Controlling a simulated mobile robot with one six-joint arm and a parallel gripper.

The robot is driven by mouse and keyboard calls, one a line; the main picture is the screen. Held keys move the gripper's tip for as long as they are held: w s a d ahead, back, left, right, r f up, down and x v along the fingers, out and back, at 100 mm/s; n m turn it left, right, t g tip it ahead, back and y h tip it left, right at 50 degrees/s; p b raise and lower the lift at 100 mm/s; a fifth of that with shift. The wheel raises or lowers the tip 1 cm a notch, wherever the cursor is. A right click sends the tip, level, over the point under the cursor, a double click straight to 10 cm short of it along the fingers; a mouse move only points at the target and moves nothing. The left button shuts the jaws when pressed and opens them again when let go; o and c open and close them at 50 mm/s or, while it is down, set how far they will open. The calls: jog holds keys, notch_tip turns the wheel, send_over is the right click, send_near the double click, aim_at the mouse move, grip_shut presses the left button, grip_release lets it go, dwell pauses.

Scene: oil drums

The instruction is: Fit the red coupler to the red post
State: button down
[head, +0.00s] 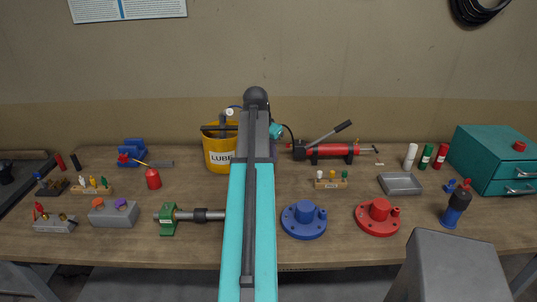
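A red round base (378,219) with a short red post (379,208) stands on the bench at front right. I cannot tell for certain which part is the red coupler. A small red piece (466,183) shows at the top of a dark blue cylinder (456,206) to the right of the red base. Another small red piece (39,208) stands on a grey block at far left. My teal arm reaches up the middle of the head view, left of the red base. Its far end hides my gripper, so its state does not show.
A blue base with a post (304,219) stands left of the red one. A yellow LUBE bucket (220,155), red pump (332,151), grey tray (400,183) and teal drawer cabinet (497,160) are behind. A grey box (450,265) stands at front right. Bare bench lies between the bases.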

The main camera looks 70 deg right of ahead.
jog(key=shift+f, duration=0.2)
jog(key=shift+f+b, duration=1.55)
jog(key=shift+f, duration=0.45)
jog(key=shift+f+b, duration=0.3)
jog(key=shift+f, duration=0.7)
jog(key=shift+f, duration=1.05)
jog(key=c, duration=1.6)
grip_release()
jog(key=shift+a+r, duration=0.1)
jog(key=shift+r, duration=0.05)
jog(key=shift+b+v, duration=1.25)
jog(key=shift+v, duration=5.5)
